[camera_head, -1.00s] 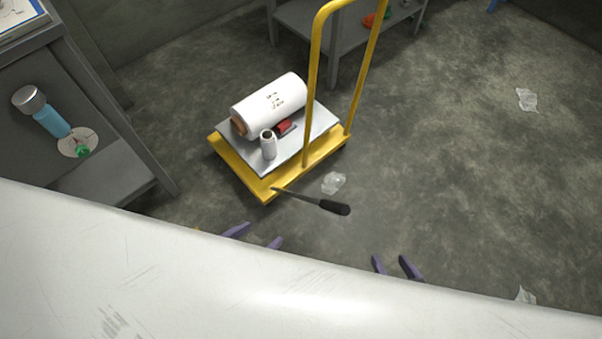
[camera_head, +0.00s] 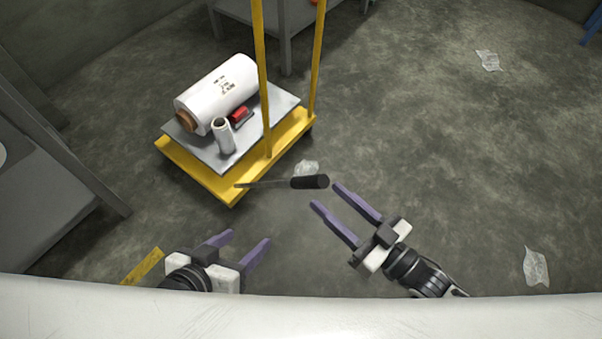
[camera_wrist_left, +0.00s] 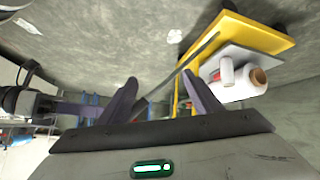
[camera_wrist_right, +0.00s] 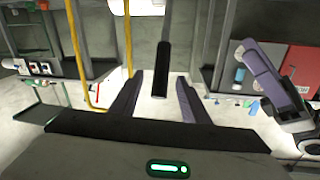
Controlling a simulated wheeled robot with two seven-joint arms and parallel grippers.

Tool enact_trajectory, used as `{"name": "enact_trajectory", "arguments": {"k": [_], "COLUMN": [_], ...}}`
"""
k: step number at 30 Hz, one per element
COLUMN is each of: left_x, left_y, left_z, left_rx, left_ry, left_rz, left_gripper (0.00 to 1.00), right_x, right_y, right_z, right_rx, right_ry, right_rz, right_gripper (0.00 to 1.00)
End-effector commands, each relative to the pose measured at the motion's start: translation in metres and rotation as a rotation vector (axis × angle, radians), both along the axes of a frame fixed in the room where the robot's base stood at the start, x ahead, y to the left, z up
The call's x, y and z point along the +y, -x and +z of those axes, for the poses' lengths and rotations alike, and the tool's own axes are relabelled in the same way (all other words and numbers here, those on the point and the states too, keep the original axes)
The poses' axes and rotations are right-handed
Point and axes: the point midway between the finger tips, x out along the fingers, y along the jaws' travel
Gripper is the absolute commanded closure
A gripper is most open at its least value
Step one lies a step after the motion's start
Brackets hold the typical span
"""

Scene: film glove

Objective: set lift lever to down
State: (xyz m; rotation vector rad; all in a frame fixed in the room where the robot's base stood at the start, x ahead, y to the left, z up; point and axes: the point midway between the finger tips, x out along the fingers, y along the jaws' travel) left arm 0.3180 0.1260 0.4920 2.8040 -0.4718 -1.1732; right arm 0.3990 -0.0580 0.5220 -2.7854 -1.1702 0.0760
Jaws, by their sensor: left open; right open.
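The lift lever (camera_head: 310,182) is a thin metal rod with a black grip. It sticks out from the front edge of the yellow lift cart (camera_head: 215,185), reaching to the right in the head view. My right gripper (camera_head: 336,196) is open and empty, its purple fingertips just right of and below the black grip. In the right wrist view the black grip (camera_wrist_right: 161,70) shows ahead, between the open fingers, with no contact visible. My left gripper (camera_head: 243,238) is open and empty, below the cart's front corner. The left wrist view shows the rod (camera_wrist_left: 190,62) beyond its fingers.
The cart carries a large white film roll (camera_head: 220,92), a small white roll (camera_head: 222,136) and a red item (camera_head: 239,114). Its yellow upright handle (camera_head: 317,60) rises behind. A grey shelf (camera_head: 50,200) stands at the left. Clear plastic scraps (camera_head: 536,266) lie on open floor.

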Motion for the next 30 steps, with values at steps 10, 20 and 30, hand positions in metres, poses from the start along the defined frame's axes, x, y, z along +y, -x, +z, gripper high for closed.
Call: {"name": "enact_trajectory", "arguments": {"k": [10,20,30], "left_x": [-0.008,-0.013,-0.014], "left_y": [-0.004,-0.005,-0.005], "left_z": [-0.011,-0.015,-0.015], "left_rx": [0.033,0.057,0.061], "left_ry": [-0.004,-0.01,-0.01], "left_rz": [-0.04,-0.07,-0.073], "left_gripper": [0.42,0.42,0.42], "right_x": [0.044,0.069,0.07], "right_y": [-0.043,-0.067,-0.068], "right_z": [-0.001,0.0,0.0], "right_rx": [-0.004,0.001,0.001], "right_ry": [-0.004,-0.002,-0.001], "right_rz": [0.0,0.0,0.0], "right_gripper": [0.58,0.58,0.67]}}
